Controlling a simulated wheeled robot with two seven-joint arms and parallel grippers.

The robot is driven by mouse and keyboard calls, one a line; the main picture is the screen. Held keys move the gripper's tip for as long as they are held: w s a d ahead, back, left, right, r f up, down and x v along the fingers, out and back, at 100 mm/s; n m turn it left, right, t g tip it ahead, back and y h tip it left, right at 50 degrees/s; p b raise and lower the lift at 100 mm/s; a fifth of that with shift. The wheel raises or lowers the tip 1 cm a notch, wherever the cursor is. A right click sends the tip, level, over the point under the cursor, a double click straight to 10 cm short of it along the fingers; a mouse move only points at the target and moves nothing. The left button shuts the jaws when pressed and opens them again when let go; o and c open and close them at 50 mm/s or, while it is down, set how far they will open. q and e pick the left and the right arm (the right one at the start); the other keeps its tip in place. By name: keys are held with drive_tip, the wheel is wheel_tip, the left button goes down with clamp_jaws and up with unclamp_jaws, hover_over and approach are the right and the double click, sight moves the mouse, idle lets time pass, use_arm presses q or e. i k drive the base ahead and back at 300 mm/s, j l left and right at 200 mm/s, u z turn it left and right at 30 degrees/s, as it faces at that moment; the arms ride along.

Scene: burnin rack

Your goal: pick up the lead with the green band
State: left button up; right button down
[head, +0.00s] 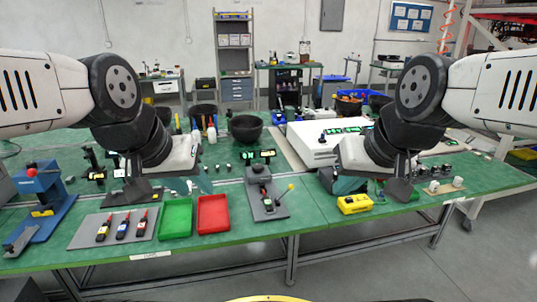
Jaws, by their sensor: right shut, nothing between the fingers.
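Several small dark leads or probes with coloured ends lie on a grey mat (76,236) at the front left: one with yellow (103,230), one with blue (123,228) and one with red (142,225). I cannot make out a green band on any of them. Another small dark piece with red (268,204) sits in a grey fixture (258,176) with a yellow-knobbed lever. My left gripper (131,197) hangs above the table behind the mat; its jaw opening is unclear. My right gripper (399,192) is shut and empty, over the table right of the yellow device.
A green tray (176,220) and a red tray (213,216) stand right of the mat. A blue press (42,190) is at far left. A white box (318,148) and black bowl (245,128) stand behind.

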sight(267, 202)
drive_tip(key=i+l+u, duration=0.15)
drive_tip(key=l+u, duration=0.2)
drive_tip(key=u, duration=0.15)
drive_tip(key=i+l+u, duration=0.1)
drive_tip(key=l+u, duration=0.35)
